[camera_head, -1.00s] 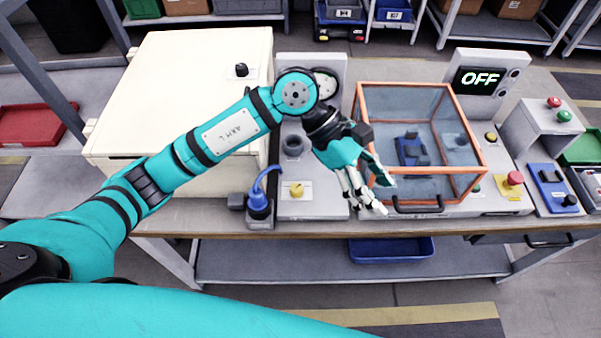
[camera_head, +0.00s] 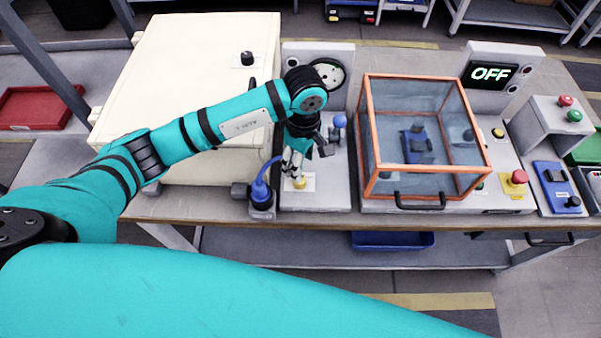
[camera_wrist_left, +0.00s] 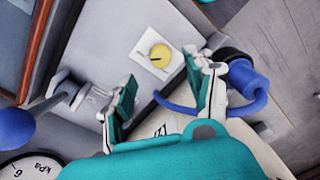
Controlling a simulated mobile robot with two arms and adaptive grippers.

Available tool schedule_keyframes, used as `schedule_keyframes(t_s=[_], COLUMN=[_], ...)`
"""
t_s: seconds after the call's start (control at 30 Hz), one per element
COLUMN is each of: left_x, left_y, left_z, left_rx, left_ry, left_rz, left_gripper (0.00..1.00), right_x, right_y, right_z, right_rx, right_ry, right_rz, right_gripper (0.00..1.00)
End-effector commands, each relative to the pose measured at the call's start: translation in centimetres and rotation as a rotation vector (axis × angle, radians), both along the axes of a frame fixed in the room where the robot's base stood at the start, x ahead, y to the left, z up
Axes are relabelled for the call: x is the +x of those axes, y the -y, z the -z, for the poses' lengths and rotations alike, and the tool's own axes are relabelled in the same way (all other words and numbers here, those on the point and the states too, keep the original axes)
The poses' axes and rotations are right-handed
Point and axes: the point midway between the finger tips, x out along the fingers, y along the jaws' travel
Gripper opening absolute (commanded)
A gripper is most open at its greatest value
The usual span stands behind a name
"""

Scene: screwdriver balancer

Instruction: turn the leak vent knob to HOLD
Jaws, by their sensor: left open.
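The yellow knob (camera_head: 300,183) sits on a white plate at the front of the grey panel, left of the glass box. The left wrist view shows this knob (camera_wrist_left: 160,53) with a dark pointer line; its plate's lettering is too small to read. My left gripper (camera_head: 292,170) is above and just behind the knob, its fingers pointing down and partly covering the plate. In the wrist view its fingers (camera_wrist_left: 162,68) are spread and empty, and the knob appears beyond their tips, roughly between them. No contact is visible. My right gripper is not in view.
A blue plug with a hose (camera_head: 262,195) stands just left of the knob. A blue ball-ended lever (camera_head: 340,121) is behind it to the right. An orange-framed clear box (camera_head: 366,140) stands to the right, and a cream cabinet (camera_head: 190,70) to the left. The display (camera_head: 490,74) reads OFF.

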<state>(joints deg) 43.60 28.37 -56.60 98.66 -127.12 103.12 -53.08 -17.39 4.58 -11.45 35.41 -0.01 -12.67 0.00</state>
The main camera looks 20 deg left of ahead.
Motion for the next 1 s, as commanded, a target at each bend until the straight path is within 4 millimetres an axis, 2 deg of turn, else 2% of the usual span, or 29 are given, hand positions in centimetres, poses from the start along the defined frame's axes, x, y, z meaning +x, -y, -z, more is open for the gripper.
schedule_keyframes(t_s=[0.2, 0.33, 0.5, 0.77, 1.0], left_x=[-0.4, -0.4, -0.4, -0.4, -0.3], left_y=[-0.1, 0.0, -0.1, -0.1, -0.1], left_z=[4.2, 5.9, 6.9, 7.0, 7.0], left_rx=[0.001, -0.002, -0.001, -0.001, -0.001], left_ry=[-0.005, -0.003, 0.0, 0.001, 0.001], left_rz=[0.0, 0.0, 0.0, 0.0, 0.0], left_gripper=[0.55, 0.55, 0.55, 0.55, 0.25], right_x=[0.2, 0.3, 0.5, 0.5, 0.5], right_y=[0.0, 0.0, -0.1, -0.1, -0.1], right_z=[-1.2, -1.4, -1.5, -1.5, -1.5], right_rx=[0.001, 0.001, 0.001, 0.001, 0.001], right_ry=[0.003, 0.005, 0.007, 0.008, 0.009], right_rz=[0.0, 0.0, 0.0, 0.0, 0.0], right_gripper=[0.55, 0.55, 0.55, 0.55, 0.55])
